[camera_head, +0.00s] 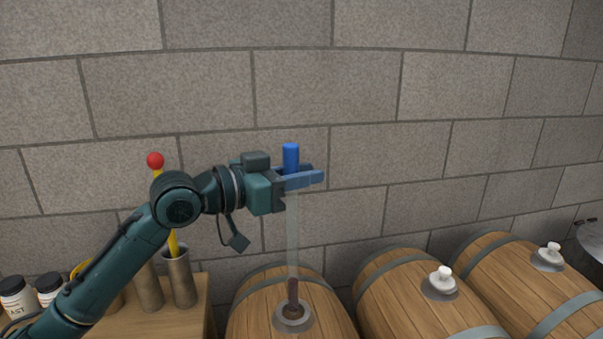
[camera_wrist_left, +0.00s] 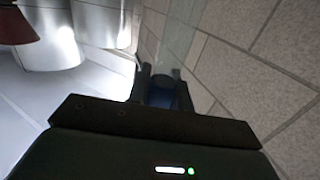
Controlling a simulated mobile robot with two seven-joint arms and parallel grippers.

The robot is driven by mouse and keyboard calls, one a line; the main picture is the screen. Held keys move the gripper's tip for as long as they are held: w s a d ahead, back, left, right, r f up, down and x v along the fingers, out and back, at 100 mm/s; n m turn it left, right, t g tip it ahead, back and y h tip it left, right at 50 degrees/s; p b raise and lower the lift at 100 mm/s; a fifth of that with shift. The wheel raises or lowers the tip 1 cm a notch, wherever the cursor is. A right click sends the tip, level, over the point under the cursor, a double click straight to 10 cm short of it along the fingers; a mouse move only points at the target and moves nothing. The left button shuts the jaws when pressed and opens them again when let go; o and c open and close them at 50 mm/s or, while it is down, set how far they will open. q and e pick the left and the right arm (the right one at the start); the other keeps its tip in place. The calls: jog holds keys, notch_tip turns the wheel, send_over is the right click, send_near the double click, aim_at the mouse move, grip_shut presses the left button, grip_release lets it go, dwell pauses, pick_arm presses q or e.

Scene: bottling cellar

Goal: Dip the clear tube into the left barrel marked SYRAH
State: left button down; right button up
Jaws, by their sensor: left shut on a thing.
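My left gripper (camera_head: 306,179) is shut on the clear tube (camera_head: 292,235) near its blue top (camera_head: 291,158). The tube hangs upright over the left barrel (camera_head: 255,308). Its lowest part looks dark brown and meets the open hole (camera_head: 293,316) in a grey ring on the barrel; I cannot tell how far inside the tip is. No SYRAH marking is readable. In the left wrist view the tube (camera_wrist_left: 177,45) runs up between my fingers (camera_wrist_left: 160,85). My right gripper is not in view.
The middle barrel (camera_head: 395,290) and right barrel (camera_head: 510,275) have white stoppers (camera_head: 442,279). A wooden stand (camera_head: 190,320) at left holds metal cylinders (camera_head: 181,280), one with a red-tipped yellow rod (camera_head: 155,160). A stone wall is behind.

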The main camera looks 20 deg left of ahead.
aim_at(298, 198)
pick_arm(q)
jog(key=shift+f+b, duration=1.3)
jog(key=shift+f, duration=0.75)
notch_tip(298, 198, down, 8)
jog(key=b, duration=0.5)
jog(key=shift+r, duration=0.2)
jog(key=shift+f+b, duration=0.15)
jog(key=shift+b, duration=0.15)
notch_tip(298, 198, down, 7)
jog(key=b, duration=0.4)
jog(key=shift+b, duration=0.35)
dwell(3.4)
